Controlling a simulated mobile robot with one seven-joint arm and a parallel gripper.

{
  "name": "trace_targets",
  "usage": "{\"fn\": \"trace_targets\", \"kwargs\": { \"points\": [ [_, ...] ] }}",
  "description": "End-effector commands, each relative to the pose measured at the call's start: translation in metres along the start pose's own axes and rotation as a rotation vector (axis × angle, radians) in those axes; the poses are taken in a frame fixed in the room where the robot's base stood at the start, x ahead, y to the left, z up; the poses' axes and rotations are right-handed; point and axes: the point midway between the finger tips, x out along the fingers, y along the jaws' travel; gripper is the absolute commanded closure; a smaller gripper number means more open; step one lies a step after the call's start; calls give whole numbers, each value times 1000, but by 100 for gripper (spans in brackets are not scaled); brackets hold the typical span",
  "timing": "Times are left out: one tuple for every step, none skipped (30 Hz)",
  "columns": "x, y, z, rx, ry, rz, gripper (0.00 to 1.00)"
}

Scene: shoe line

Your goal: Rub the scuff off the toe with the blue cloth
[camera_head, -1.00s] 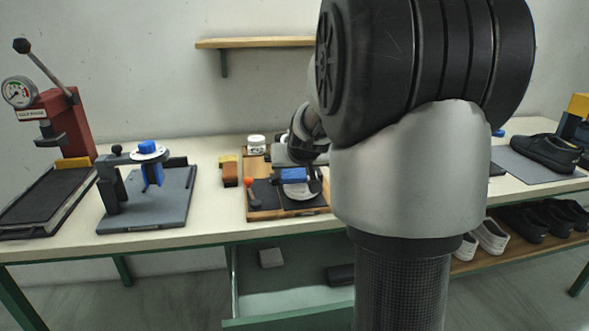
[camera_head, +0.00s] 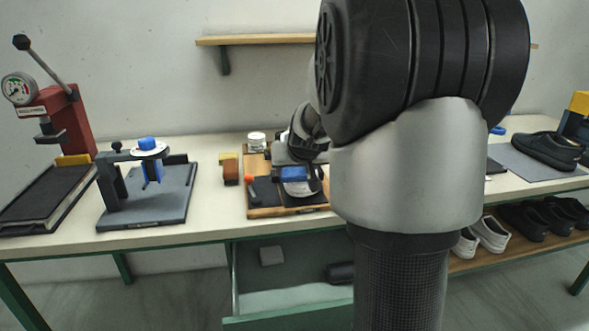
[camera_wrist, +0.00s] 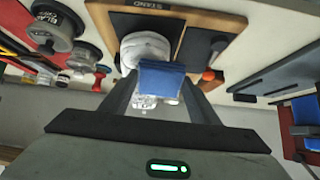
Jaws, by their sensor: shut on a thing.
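My gripper (camera_wrist: 160,88) is shut on the blue cloth (camera_wrist: 161,75), a folded pad between its fingertips. The cloth lies over one end of a white shoe (camera_wrist: 146,47) and looks close to it or touching; I cannot tell which. The shoe sits on the dark mat of a wooden board (camera_wrist: 207,22). In the head view the cloth (camera_head: 294,174) shows above the shoe (camera_head: 297,188), with my gripper (camera_head: 295,156) just behind it. The scuff is not visible, and the cloth hides part of the shoe.
An orange-tipped tool (camera_head: 251,182) lies on the board, left of the shoe. A brush (camera_head: 230,171) and a white jar (camera_head: 256,141) stand nearby. A clamp fixture (camera_head: 150,185) is further left. An open drawer (camera_head: 285,300) juts out below the bench.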

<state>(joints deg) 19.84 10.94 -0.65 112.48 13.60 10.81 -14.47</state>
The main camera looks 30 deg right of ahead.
Motion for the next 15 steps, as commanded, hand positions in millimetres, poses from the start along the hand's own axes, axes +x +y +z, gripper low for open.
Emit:
{"fn": "trace_targets", "kwargs": {
  "points": [
    [2,0,1,0,0,0,62],
    [2,0,1,0,1,0,62],
    [3,0,1,0,1,0,62],
    [3,0,1,0,1,0,62],
    [4,0,2,0,1,0,62],
    [5,0,2,0,1,0,62],
    [5,0,2,0,1,0,62],
    [6,0,2,0,1,0,62],
    [6,0,3,0,1,0,62],
    [7,0,3,0,1,0,62],
    [8,0,3,0,1,0,62],
    [8,0,3,0,1,0,62],
    [9,0,4,0,1,0,62],
    [9,0,4,0,1,0,62],
    [10,0,4,0,1,0,62]
  ]
}}
